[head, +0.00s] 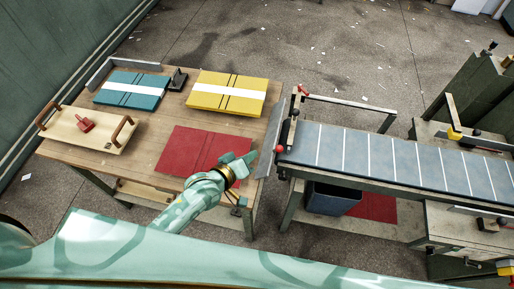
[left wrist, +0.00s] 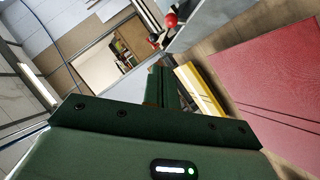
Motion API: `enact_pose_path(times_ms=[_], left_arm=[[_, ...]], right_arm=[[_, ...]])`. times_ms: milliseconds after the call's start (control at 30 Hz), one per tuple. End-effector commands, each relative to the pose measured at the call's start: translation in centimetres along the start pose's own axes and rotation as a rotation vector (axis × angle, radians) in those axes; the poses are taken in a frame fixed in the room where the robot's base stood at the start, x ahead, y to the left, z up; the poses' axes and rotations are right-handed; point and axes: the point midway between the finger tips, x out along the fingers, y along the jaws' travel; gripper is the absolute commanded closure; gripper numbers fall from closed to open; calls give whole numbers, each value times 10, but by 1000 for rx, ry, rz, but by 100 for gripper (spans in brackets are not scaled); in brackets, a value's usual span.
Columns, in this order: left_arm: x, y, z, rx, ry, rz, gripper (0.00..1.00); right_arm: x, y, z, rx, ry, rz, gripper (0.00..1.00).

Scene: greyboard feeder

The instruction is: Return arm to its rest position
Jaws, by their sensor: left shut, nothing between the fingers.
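My left arm reaches in from the bottom of the head view, pale green with a dark and brass-coloured wrist. My left gripper (head: 246,161) is shut and empty. It is above the right edge of the wooden table (head: 150,152), beside the red boards (head: 195,150) and just left of the conveyor's near end. In the left wrist view its green fingers (left wrist: 162,86) are together with nothing between them. The red boards (left wrist: 272,82) show at the right there. My right gripper is not in view.
The conveyor (head: 370,158) stands to the right, with a grey plate (head: 270,142) and red knobs at its end. Teal boards (head: 131,89), yellow boards (head: 227,93) and a wooden tray (head: 84,134) with two handles are on the table. A dark bin (head: 332,199) is below the conveyor.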

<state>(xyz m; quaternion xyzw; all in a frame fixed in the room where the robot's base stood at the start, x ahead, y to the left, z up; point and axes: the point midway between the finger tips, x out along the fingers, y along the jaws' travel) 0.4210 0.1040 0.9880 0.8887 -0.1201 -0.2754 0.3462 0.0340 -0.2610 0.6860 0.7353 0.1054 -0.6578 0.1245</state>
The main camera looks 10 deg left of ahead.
Motion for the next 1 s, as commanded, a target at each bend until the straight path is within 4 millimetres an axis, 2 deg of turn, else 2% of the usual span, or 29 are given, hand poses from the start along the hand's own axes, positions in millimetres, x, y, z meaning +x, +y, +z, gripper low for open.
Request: enact_pose_path(times_ms=[133, 500, 733, 867, 1000], left_arm=[[-7, 0, 0, 0, -1, 0, 100], [-7, 0, 0, 0, 0, 0, 100], [-9, 1, 0, 21, -6, -6, 100], [-29, 4, 1, 214, -57, -66, 100], [-76, -6, -12, 586, -153, -226, 100]], right_arm=[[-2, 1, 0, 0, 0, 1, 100], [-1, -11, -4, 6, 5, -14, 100], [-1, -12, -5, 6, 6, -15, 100], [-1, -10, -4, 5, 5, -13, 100], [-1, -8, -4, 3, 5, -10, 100]])
